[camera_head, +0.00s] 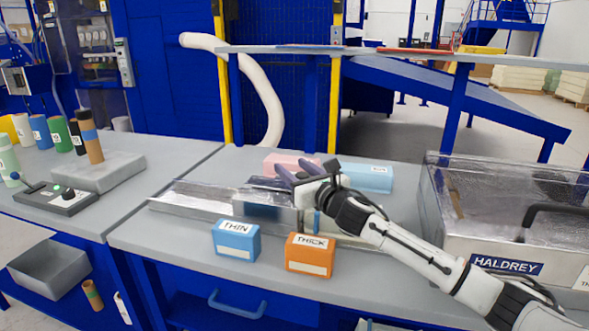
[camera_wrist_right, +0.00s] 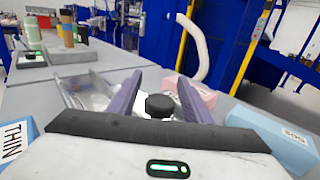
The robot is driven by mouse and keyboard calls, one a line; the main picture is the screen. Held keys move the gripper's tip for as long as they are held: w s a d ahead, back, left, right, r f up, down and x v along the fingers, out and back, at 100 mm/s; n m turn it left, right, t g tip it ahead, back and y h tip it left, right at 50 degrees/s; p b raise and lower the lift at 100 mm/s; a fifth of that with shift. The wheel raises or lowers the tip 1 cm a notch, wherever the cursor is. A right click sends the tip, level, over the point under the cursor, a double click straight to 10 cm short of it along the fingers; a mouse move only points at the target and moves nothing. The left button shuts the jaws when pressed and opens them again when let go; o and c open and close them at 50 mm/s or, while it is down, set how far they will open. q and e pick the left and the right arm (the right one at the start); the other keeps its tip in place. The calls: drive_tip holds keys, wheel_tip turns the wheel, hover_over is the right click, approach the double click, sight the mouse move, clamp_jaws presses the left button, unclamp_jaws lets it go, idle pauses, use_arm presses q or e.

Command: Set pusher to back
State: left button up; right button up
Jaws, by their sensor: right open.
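A long metal channel (camera_head: 190,203) lies across the middle of the table. My right gripper (camera_head: 291,168) is above its right part, with its two purple fingers apart and pointing away from me. In the right wrist view, a round black knob (camera_wrist_right: 159,105) shows between the open fingers, above a bright metal part; I take it for the pusher's knob. I cannot tell whether the fingers touch it. In the head view the gripper hides the knob. My left gripper is in neither view.
A blue THIN box (camera_head: 236,240) and an orange THICK box (camera_head: 309,255) stand in front of the channel. A pink box (camera_head: 285,163) and a light blue box (camera_head: 368,177) are behind it. A HALDREY machine (camera_head: 500,225) stands at right. Bottles and a control box (camera_head: 62,198) are at left.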

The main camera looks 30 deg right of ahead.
clamp_jaws()
